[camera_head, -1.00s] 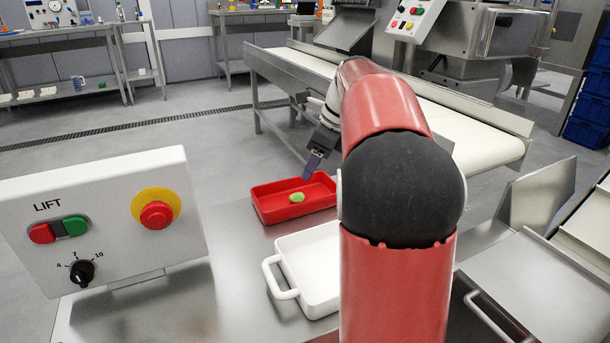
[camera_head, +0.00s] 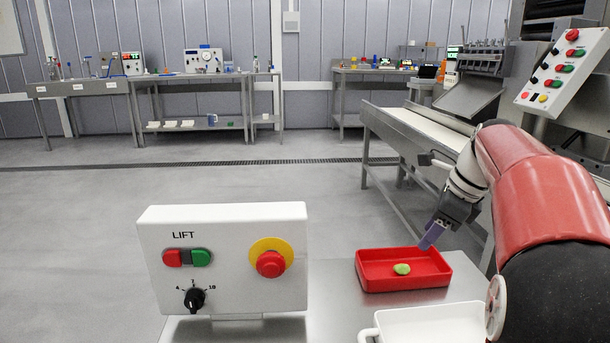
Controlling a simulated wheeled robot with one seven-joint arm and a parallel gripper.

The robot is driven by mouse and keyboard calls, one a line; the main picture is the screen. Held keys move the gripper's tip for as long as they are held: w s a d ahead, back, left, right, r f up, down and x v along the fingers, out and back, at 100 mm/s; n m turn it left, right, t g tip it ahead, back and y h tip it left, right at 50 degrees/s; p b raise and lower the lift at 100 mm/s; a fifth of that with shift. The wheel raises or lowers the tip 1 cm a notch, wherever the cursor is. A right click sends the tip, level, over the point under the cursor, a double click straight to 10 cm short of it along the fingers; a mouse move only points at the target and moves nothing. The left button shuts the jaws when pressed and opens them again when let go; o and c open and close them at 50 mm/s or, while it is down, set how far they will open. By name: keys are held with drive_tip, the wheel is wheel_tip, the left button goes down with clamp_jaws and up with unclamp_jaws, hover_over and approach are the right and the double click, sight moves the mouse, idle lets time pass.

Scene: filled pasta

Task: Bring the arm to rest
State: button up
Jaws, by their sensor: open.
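My gripper (camera_head: 433,235) hangs at the end of my red and black arm, over the right part of a red tray (camera_head: 375,285). Its purple-grey fingers point down and to the left. It appears empty, and the gap between the fingers is hard to see from this angle. A green piece of filled pasta (camera_head: 402,269) lies in the red tray, apart from the fingers. My arm covers the right side of the picture.
A white dish (camera_head: 430,322) with a handle stands in front of the red tray, partly behind my arm. A LIFT control box (camera_head: 222,225) stands to the left. A conveyor (camera_head: 425,130) runs behind my gripper. Open floor (camera_head: 120,200) lies at the left.

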drive_tip(key=s+a+f+n+h+p, duration=0.1)
drive_tip(key=s+a+f+n, duration=0.1)
drive_tip(key=s+a+n, duration=0.2)
drive_tip(key=s+a+f+n+t+h+p, duration=0.1)
drive_tip(key=s+a+n, duration=0.4)
drive_tip(key=s+n, duration=0.6)
drive_tip(key=s+a+f+n+t+h+p, duration=0.1)
drive_tip(key=s+a+f+n+p, duration=0.1)
drive_tip(key=s+a+n, duration=0.2)
drive_tip(key=shift+s+a+f+n, duration=0.15)
drive_tip(key=shift+s+n, duration=0.4)
drive_tip(key=shift+n, duration=0.3)
drive_tip(key=shift+s+a+f+n, duration=0.1)
drive_tip(key=shift+s+n, duration=0.5)
drive_tip(key=shift+n, duration=0.3)
drive_tip(key=shift+s+a+f+n, duration=0.15)
drive_tip(key=shift+s+n, duration=0.4)
drive_tip(key=shift+n, duration=0.3)
drive_tip(key=shift+s+f+n, duration=0.15)
drive_tip(key=shift+f+n, duration=0.1)
drive_tip(key=shift+n, duration=0.05)
drive_tip(key=shift+d, duration=0.1)
drive_tip(key=shift+c, duration=1.2)
drive_tip(key=shift+d, duration=0.1)
